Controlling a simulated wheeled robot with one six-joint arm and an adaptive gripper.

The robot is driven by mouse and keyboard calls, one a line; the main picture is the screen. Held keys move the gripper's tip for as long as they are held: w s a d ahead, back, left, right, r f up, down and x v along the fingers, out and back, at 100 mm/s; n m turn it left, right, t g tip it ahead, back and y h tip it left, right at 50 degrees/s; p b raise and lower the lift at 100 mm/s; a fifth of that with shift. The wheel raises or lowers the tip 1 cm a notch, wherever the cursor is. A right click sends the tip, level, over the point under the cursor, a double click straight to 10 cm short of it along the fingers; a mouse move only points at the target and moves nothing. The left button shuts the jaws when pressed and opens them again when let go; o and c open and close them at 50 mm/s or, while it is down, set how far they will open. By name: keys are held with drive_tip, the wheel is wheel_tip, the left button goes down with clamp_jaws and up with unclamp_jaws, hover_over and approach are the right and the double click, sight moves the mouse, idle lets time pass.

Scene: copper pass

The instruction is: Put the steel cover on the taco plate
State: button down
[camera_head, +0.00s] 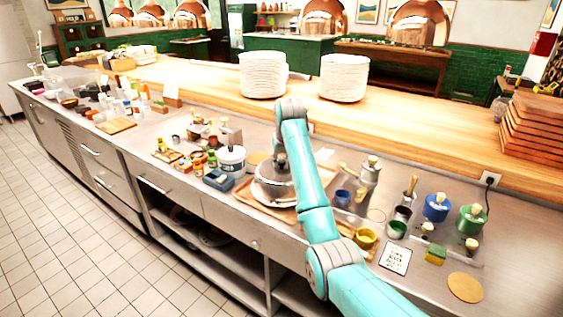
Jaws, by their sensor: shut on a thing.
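The steel cover (266,188) is a shiny round dome near the middle of the steel counter, on or just above a wooden tray (244,196). My gripper (277,177) is at the top of the cover and is shut on it, though my arm hides part of the fingers. A pale rim (260,199) shows under the cover, perhaps the taco plate. No tacos can be seen, and I cannot tell whether the cover touches the plate.
A white tub (231,158) and a blue-grey box (218,180) stand left of the tray. Several pots, including a blue pot (437,207) and a green pot (471,217), stand right of my arm. Plate stacks (263,75) stand on the wooden shelf behind.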

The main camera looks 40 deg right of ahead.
drive_tip(key=shift+f, duration=0.4)
idle(1.2)
drive_tip(key=shift+c, duration=1.2)
unclamp_jaws()
drive_tip(key=shift+s, duration=0.1)
drive_tip(key=shift+r, duration=2.5)
